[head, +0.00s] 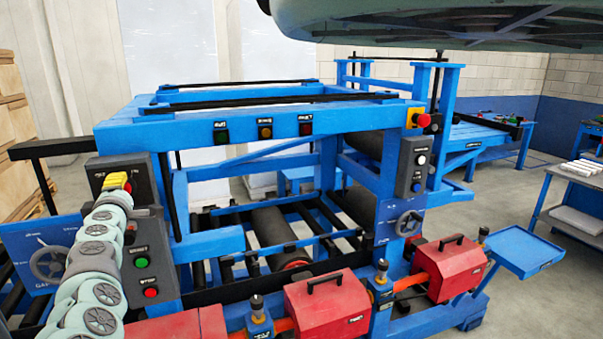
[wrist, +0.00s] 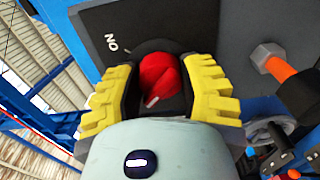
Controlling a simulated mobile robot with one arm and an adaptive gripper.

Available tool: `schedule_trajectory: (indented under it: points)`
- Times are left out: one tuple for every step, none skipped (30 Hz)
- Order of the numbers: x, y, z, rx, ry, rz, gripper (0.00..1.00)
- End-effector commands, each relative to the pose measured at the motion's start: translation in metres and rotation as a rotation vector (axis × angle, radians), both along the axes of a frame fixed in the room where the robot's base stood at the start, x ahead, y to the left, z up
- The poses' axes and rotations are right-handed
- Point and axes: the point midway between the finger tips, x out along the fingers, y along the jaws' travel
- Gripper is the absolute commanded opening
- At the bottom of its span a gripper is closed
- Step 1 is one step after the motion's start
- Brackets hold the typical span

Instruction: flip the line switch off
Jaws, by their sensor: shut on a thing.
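The line switch (wrist: 160,75) is a red rotary knob on a dark panel (wrist: 215,30), seen close up in the wrist view. The word ON is printed upside down at the knob's upper left. A white mark on the knob sits at its lower end, not beside the ON label. My gripper (wrist: 163,88) has its yellow fingers on both sides of the knob and is shut on it. In the head view my gripper (head: 116,182) is at the dark box (head: 143,172) at the machine's left; my arm hides part of the box.
An orange-handled part (wrist: 275,65) sticks out to the right in the wrist view. Red covers (head: 328,303) line the machine's front. A grey button box (head: 413,166) hangs at right.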

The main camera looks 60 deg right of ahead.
Motion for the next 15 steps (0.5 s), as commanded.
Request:
schedule_trajectory:
  points:
    - [-0.0001,0.0002,-0.0022,-0.006,0.009,-0.001,0.05]
    - [-0.0001,0.0002,-0.0022,-0.011,0.012,-0.001,0.05]
    - [-0.0001,0.0002,-0.0023,-0.015,0.015,-0.001,0.05]
    - [-0.0001,0.0002,-0.0023,-0.018,0.017,-0.001,0.05]
    - [-0.0001,0.0002,-0.0023,-0.02,0.018,-0.001,0.05]
    - [-0.0001,0.0001,-0.0023,-0.022,0.02,-0.001,0.05]
    - [-0.0001,0.0001,-0.0023,-0.023,0.021,-0.001,0.05]
    - [-0.0001,0.0001,-0.0023,-0.024,0.021,-0.001,0.05]
    - [-0.0001,0.0001,-0.0023,-0.024,0.021,-0.001,0.05]
    - [-0.0001,0.0001,-0.0023,-0.025,0.022,-0.001,0.05]
    - [-0.0002,0.0001,-0.0023,-0.025,0.022,-0.001,0.05]
    - [-0.0002,0.0001,-0.0023,-0.025,0.022,-0.001,0.05]
    - [-0.0002,0.0001,-0.0023,-0.025,0.022,-0.001,0.05]
    - [-0.0002,0.0001,-0.0022,-0.024,0.021,-0.002,0.05]
    - [-0.0002,0.0001,-0.0022,-0.024,0.021,-0.002,0.05]
